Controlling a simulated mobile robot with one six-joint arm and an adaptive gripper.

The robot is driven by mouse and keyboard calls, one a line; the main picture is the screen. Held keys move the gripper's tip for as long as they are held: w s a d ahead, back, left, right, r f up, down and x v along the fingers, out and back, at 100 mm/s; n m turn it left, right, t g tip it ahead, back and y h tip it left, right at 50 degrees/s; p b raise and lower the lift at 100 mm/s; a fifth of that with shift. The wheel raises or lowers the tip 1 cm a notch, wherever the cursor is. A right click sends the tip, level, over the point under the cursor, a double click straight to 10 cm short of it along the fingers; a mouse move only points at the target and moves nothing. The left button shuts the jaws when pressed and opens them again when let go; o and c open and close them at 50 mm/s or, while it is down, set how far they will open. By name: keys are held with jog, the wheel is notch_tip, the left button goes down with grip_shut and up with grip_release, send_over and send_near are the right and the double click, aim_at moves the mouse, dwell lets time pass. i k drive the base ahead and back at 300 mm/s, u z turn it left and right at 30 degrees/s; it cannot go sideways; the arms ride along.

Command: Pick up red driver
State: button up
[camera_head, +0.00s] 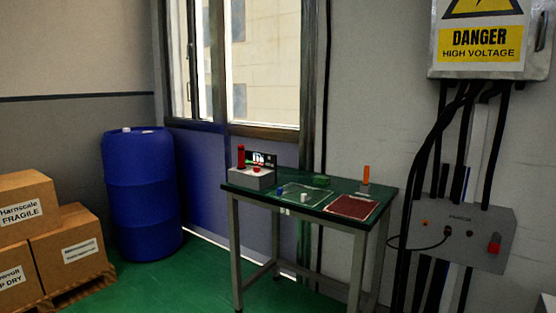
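A green-topped table (262,190) on grey legs stands below the window. A small upright red object (241,157) is at the table's back left, by a grey box (252,178); it is too small to tell whether it is a driver. An upright orange-handled object (366,175) stands at the table's right rear, behind a dark red mat (351,207), and looks like a screwdriver. My gripper is not in view.
A clear tray-like outline (288,190) and small blue, white and green items lie mid-table. A blue barrel (143,195) and stacked cartons (68,248) stand left. A grey panel with cables (458,232) is on the right wall. Green floor between cartons and table is clear.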

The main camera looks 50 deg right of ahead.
aim_at(241, 156)
jog(key=u, duration=0.05)
jog(key=k, duration=0.15)
jog(key=z, duration=1.45)
jog(key=k, duration=0.95)
jog(key=u, duration=0.15)
jog(key=i, duration=0.95)
jog(key=z, duration=0.05)
